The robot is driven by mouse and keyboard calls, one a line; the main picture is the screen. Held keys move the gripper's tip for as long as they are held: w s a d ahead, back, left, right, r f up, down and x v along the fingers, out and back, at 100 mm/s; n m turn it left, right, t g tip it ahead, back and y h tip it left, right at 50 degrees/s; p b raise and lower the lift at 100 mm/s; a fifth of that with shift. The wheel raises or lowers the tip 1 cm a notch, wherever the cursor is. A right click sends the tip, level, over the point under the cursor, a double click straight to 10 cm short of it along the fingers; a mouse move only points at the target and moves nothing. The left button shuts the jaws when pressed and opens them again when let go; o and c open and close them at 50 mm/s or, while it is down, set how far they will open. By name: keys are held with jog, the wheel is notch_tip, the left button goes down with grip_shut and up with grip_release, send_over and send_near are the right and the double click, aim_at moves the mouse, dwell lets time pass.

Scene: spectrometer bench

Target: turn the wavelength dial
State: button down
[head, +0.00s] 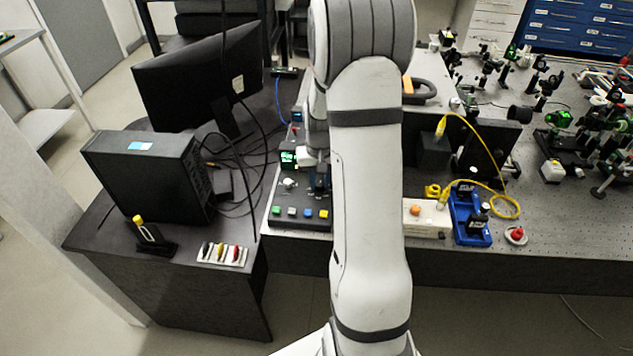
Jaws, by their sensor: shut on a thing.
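The control panel (302,226) is a dark box on the bench, left of my arm. It has a small green-lit display (288,158), a pale knob (288,183) and a row of coloured buttons along its front. My gripper (319,188) points down over the panel, right of the pale knob, and is partly hidden by my own arm. It is shut at the panel's surface, on what appears to be the wavelength dial. The dial itself is hidden by the fingers and arm, so its marks and angle cannot be seen.
A black computer case (150,175) and a monitor (195,80) stand on the desk at left, with loose cables nearby. Right of my arm are a blue tray (470,215), a yellow cable (490,185) and a perforated table (570,215) crowded with optics.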

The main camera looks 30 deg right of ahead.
jog(key=m+b, duration=0.2)
jog(key=m, duration=0.2)
jog(key=shift+f, duration=0.1)
jog(key=m+b, duration=0.1)
jog(key=m, duration=0.3)
jog(key=shift+w+a+m+b, duration=0.1)
jog(key=shift+w+m+b, duration=0.05)
jog(key=shift+m+b, duration=0.2)
jog(key=m+b, duration=0.1)
jog(key=m, duration=0.3)
jog(key=shift+w+r+m+b, duration=0.15)
jog(key=shift+m+b, duration=0.4)
jog(key=shift+m, duration=1.2)
jog(key=shift+r, duration=0.1)
jog(key=c, duration=1.4)
grip_release()
jog(key=shift+c, duration=0.2)
jog(key=shift+o, duration=1.2)
